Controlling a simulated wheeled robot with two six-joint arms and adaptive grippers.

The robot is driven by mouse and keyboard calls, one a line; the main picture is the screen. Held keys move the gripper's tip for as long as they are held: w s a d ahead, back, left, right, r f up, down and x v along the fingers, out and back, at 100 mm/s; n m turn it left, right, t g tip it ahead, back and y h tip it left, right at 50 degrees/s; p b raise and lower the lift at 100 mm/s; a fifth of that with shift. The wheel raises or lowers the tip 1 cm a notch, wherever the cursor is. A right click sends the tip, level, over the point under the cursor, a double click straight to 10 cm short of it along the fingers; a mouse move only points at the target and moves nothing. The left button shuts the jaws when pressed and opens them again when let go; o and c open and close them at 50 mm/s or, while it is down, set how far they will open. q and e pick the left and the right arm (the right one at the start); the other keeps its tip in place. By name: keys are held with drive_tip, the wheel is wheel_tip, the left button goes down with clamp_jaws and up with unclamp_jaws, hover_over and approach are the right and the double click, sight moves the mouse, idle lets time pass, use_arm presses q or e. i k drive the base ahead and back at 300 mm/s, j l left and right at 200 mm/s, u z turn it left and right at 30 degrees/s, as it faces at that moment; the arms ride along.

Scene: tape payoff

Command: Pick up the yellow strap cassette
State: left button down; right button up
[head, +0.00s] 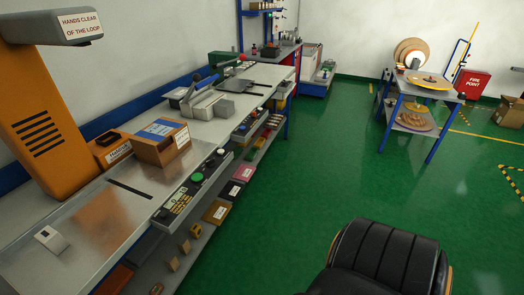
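I cannot make out a yellow strap cassette for certain. A flat yellow disc (428,81) lies on top of the blue-legged table at the far right. A small yellow-orange item (196,231) sits on the lower shelf under the near bench, and its kind is too small to tell. Neither of my grippers shows in the head view.
A long steel bench (85,232) runs along the left wall, with an orange machine (42,120), a cardboard box (160,145) and a button panel (190,188). A blue-legged table (398,82) holds reels. A black padded seat (385,258) stands in front. Green floor between is clear.

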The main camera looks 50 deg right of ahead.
sight(195, 230)
drive_tip(key=z, duration=0.75)
drive_tip(key=u, duration=0.5)
drive_tip(key=i+l+u, duration=0.25)
drive_tip(key=l, duration=0.3)
drive_tip(key=i+l+u, duration=0.15)
drive_tip(key=i+l, duration=0.15)
drive_tip(key=i+l+u, duration=0.15)
drive_tip(key=l, duration=0.2)
drive_tip(key=i+l+u, duration=0.1)
drive_tip(key=l, duration=0.25)
drive_tip(key=i+l+u, duration=0.15)
drive_tip(key=l, duration=0.2)
